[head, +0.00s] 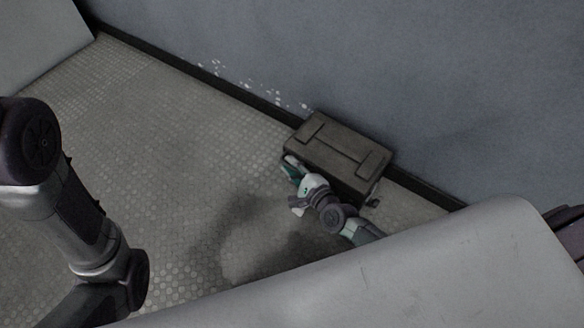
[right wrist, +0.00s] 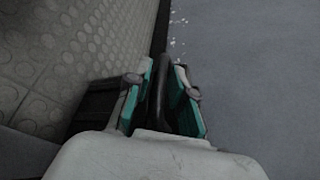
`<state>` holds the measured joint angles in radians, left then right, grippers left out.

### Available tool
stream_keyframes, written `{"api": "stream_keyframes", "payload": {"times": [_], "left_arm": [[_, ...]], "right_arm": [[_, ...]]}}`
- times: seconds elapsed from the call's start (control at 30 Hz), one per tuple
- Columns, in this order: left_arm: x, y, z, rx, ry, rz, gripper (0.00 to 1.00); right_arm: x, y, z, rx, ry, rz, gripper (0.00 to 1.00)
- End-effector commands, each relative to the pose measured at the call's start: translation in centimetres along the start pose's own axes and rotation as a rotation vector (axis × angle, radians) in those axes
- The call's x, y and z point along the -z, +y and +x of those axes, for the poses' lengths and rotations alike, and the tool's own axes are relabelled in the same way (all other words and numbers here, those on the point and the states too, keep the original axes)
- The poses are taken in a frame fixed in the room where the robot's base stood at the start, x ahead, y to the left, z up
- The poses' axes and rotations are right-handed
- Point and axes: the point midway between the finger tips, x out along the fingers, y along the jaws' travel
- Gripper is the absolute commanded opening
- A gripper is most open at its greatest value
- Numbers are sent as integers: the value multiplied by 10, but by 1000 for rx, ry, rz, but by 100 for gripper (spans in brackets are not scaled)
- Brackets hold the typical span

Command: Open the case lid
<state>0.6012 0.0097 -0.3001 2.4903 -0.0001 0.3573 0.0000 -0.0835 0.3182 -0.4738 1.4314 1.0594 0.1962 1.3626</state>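The case (head: 338,151), a dark grey-brown box with its lid down, sits on the floor against the wall. My right gripper (head: 290,165) is at the case's near left corner, low along its front side; contact cannot be told. In the right wrist view, its teal-padded fingers (right wrist: 167,92) stand apart on both sides of a dark, rounded bar-like part (right wrist: 158,98). Whether they press on it is unclear. A dark block, likely the case (right wrist: 93,104), shows left of the fingers. The left arm shows at left in the head view, but its gripper is out of view.
The wall (head: 440,110) with a dark baseboard (head: 240,95) runs close behind the case. Small white flecks (head: 250,83) mark the baseboard area. The studded floor (head: 160,120) left of the case is clear. A latch-like piece (head: 373,202) shows at the case's right front.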

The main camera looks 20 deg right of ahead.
Motion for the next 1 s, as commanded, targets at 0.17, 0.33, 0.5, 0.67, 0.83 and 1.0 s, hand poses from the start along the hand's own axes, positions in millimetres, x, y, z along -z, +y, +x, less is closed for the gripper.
{"api": "stream_keyframes", "payload": {"times": [0.17,0.33,0.5,0.67,0.83,1.0], "left_arm": [[0,0,0,0,0,0,40],[0,0,0,0,1,0,40],[0,0,0,0,1,0,40],[0,0,0,0,1,-1,40],[-1,-1,4,0,4,-1,40],[-14,-5,-5,18,-50,-6,40]], "right_arm": [[0,0,0,0,0,0,23],[0,0,0,0,0,0,0],[0,0,0,0,0,0,0],[0,0,0,-1,0,0,0],[-2,-4,-1,-6,0,11,0],[-8,-17,-4,-27,0,64,0]]}}
